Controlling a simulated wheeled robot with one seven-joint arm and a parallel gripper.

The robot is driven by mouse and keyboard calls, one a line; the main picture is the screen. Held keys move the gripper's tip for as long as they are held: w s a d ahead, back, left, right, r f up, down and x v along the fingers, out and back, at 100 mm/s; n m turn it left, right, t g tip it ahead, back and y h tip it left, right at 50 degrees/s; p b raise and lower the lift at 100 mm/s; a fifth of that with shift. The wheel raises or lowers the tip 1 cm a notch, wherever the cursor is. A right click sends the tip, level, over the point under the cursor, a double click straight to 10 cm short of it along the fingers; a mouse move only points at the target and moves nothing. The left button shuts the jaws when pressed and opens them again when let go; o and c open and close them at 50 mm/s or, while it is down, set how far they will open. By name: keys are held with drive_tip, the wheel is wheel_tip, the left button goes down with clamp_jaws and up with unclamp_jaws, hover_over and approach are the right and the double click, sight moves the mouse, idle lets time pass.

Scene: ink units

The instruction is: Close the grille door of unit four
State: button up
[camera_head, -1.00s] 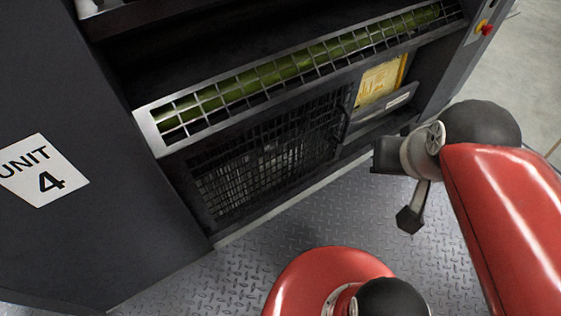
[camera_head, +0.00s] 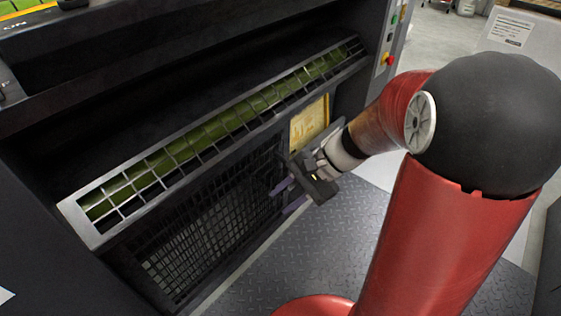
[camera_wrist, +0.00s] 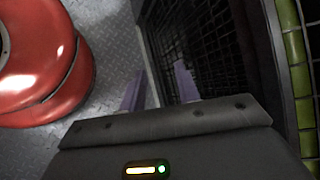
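Unit four (camera_head: 60,110) is the dark machine at the left and centre of the head view. Its black mesh grille door (camera_head: 210,240) is low on its front; whether it stands slightly ajar I cannot tell. Above it runs a silver grid guard (camera_head: 170,158) over a green roller. My gripper (camera_head: 289,195) is at the right end of the black mesh, its purple fingers apart. In the wrist view my gripper (camera_wrist: 158,88) has one finger over the floor and one over the black mesh (camera_wrist: 200,40), with a frame edge between them. Contact is unclear.
A yellow panel (camera_head: 309,122) is just above my gripper. Red and green buttons (camera_head: 388,59) are on the machine's right post. Bare tread-plate floor (camera_head: 330,240) lies in front. A pale cabinet (camera_head: 520,40) stands at the back right.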

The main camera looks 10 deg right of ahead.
drive_tip(key=w+d+f+m+t+y, duration=0.3)
drive_tip(key=w+f+m+t+y, duration=0.15)
drive_tip(key=w+f+m, duration=0.45)
drive_tip(key=m+t, duration=0.7)
drive_tip(key=m, duration=0.1)
approach(286, 176)
drive_tip(key=w+a+f, duration=0.1)
drive_tip(key=w+a, duration=0.1)
drive_tip(key=w, duration=0.1)
drive_tip(key=x, duration=0.7)
drive_tip(key=shift+s+a+b, duration=0.1)
drive_tip(key=shift+s+b, duration=0.05)
drive_tip(key=shift+b, duration=0.2)
clamp_jaws()
